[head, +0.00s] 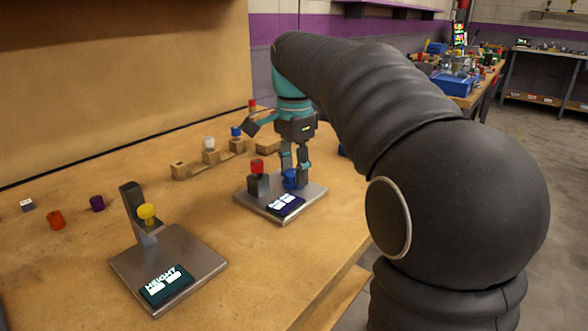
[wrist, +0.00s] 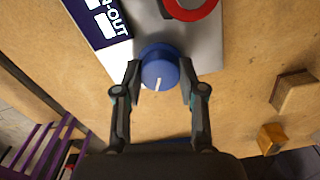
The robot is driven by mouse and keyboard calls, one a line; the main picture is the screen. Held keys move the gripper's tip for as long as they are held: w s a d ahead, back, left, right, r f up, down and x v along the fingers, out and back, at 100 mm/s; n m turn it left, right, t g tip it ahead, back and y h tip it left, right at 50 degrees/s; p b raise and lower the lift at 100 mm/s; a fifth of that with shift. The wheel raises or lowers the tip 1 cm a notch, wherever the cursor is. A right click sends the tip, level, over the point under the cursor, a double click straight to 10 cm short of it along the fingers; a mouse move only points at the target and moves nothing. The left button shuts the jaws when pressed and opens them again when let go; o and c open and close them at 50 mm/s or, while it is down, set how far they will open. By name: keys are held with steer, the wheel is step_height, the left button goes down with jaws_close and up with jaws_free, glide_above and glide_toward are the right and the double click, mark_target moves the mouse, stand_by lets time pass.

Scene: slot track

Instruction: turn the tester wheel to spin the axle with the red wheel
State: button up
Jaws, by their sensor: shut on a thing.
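The blue tester wheel (wrist: 159,66) has a white mark line and sits at the edge of the metal tester plate (wrist: 205,45). My gripper (wrist: 159,76) is shut on the tester wheel, one finger on each side. In the head view my gripper (head: 294,172) points down at the blue wheel, partly hiding it. The red wheel (head: 258,166) sits on a dark block on the same plate. In the wrist view the red wheel (wrist: 193,9) shows as a ring cut off by the top edge. The axle is not clearly visible.
A second plate labelled HEIGHT (head: 123,268) with a yellow wheel (head: 148,212) stands at front left. Orange (head: 56,220) and purple (head: 97,203) pieces lie left. The table's edge runs at right.

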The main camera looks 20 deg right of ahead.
mark_target(294, 172)
steer(key=m, duration=0.4)
steer(key=shift+m, duration=2.9)
steer(key=o, duration=1.1)
steer(key=shift+o, duration=0.2)
step_height(294, 172, up, 12)
